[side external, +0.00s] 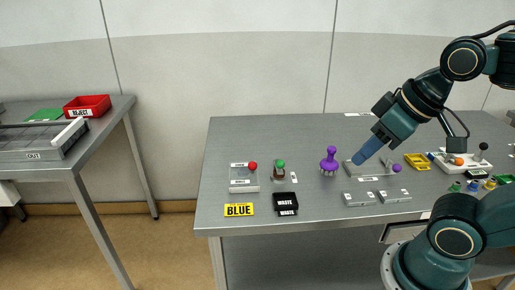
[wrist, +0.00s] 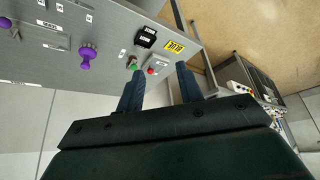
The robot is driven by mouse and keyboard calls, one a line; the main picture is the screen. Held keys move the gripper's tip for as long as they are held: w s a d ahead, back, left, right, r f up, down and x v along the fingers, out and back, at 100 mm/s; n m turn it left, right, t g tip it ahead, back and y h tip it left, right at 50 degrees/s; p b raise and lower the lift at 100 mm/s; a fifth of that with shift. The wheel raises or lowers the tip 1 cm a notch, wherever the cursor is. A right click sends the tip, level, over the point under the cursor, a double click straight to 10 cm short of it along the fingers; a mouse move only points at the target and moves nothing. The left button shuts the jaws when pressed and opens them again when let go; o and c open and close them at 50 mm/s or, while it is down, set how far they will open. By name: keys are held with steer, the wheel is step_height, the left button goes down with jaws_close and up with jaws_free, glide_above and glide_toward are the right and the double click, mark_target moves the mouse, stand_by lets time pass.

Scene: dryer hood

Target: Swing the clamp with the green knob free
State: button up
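A green knob (side external: 280,163) tops a small brown upright piece on the grey table, left of centre in the side view. The green knob (wrist: 132,60) also shows in the wrist view, just beyond the left finger's tip. Whether a clamp arm is fitted under it is too small to tell. My gripper (side external: 364,154) is above the table, to the right of the green knob and apart from it, tilted down to the left. In the wrist view my gripper (wrist: 160,67) has its two blue fingers spread, with nothing held between them.
A grey box with a red knob (side external: 252,166) stands left of the green knob. A purple knobbed piece (side external: 328,161) stands to its right. A black WASTE box (side external: 286,201) and yellow BLUE label (side external: 239,210) lie in front. A side table holds a red REJECT tray (side external: 88,104).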

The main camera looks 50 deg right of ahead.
steer(key=o, duration=0.3)
steer(key=m+g+y, duration=0.2)
steer(key=g, duration=0.3)
glide_above(279, 162)
steer(key=d, duration=0.4)
step_height(279, 162, down, 10)
steer(key=f, duration=0.1)
steer(key=shift+s+r, duration=0.25)
steer(key=shift+a, duration=0.1)
steer(key=a+f, duration=0.1)
steer(key=f, duration=0.8)
steer(key=a+f, duration=0.1)
steer(key=f, duration=0.3)
steer(key=shift+w+a+f, duration=0.25)
steer(key=shift+a, duration=0.05)
